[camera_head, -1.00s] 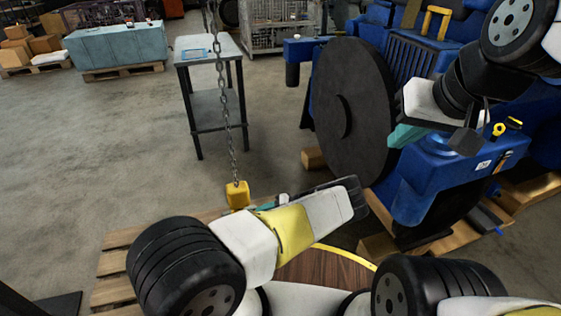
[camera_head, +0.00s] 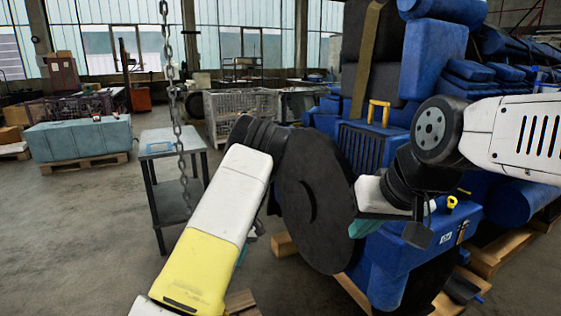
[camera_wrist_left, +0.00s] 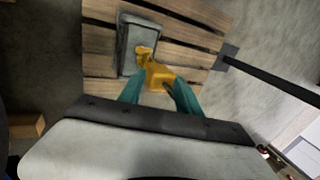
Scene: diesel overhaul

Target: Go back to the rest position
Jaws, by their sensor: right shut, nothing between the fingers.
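My right gripper (camera_head: 364,228) is shut and empty, its teal fingers beside the dark round disc (camera_head: 318,200) on the front of the blue engine (camera_head: 425,70). My left arm rises in front of the disc in the head view, and its gripper is mostly hidden behind the arm there. In the left wrist view my left gripper (camera_wrist_left: 155,80) has its teal fingers apart. A yellow hook block (camera_wrist_left: 160,75) shows between the fingertips in that view; whether they touch it is unclear. The hook is hidden in the head view.
A chain (camera_head: 174,80) hangs left of my left arm. A small metal table (camera_head: 170,143) stands behind it, with a teal-covered crate (camera_head: 80,140) at left. A wooden pallet (camera_wrist_left: 190,25) lies below my left gripper. Floor at left is clear.

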